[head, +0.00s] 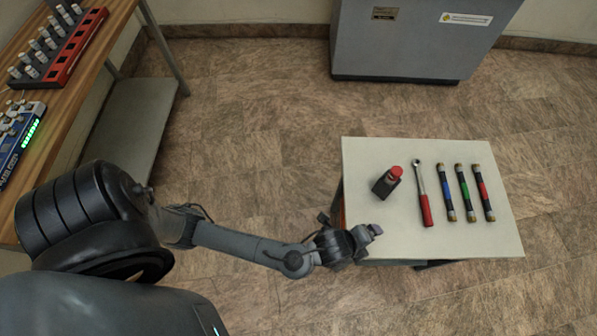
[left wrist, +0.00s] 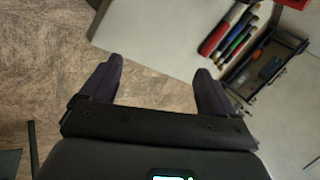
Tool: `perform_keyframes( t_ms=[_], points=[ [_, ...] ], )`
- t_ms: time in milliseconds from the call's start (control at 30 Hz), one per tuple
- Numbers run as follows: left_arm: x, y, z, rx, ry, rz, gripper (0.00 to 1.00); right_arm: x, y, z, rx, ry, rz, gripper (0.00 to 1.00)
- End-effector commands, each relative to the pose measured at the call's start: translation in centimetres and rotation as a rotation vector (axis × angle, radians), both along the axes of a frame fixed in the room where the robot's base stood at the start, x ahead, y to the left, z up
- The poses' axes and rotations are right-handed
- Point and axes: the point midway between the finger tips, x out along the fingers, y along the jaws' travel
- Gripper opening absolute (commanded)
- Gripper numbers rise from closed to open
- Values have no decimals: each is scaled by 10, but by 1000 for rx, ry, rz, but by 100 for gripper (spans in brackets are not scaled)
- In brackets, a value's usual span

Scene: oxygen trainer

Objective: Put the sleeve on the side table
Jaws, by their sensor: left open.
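The side table (head: 365,153) has a pale top and stands at the right in the head view. It also shows in the left wrist view (left wrist: 155,45). On it lie a red-handled ratchet (head: 424,198) and three dark rods with blue (head: 447,192), green (head: 465,192) and red (head: 483,192) bands. I cannot pick out a sleeve with certainty. My left gripper (head: 374,233) is at the table's front left corner. In the left wrist view its fingers (left wrist: 158,88) are apart, with nothing between them. My right gripper is not in view.
In the left wrist view a black tray (left wrist: 287,42) holds small items. A wooden bench (head: 95,48) with a red rack (head: 72,55) is at the left. A grey cabinet (head: 410,45) stands behind.

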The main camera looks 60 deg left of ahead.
Motion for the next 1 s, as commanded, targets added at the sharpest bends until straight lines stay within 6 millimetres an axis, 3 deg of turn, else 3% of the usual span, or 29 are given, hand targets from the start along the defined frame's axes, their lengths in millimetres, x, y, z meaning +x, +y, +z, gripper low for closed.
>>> perform_keyframes(
  t_ms=[100,200,500,700,1000],
  points=[
    [-31,18,16,-258,146,311,89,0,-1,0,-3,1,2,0],
    [-55,45,27,-405,240,572,89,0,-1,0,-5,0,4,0],
    [-118,120,47,-579,354,1157,89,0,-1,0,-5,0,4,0],
    [-134,138,52,-596,356,1297,89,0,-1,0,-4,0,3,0],
    [-135,139,53,-599,356,1307,89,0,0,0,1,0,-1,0]
  ],
)
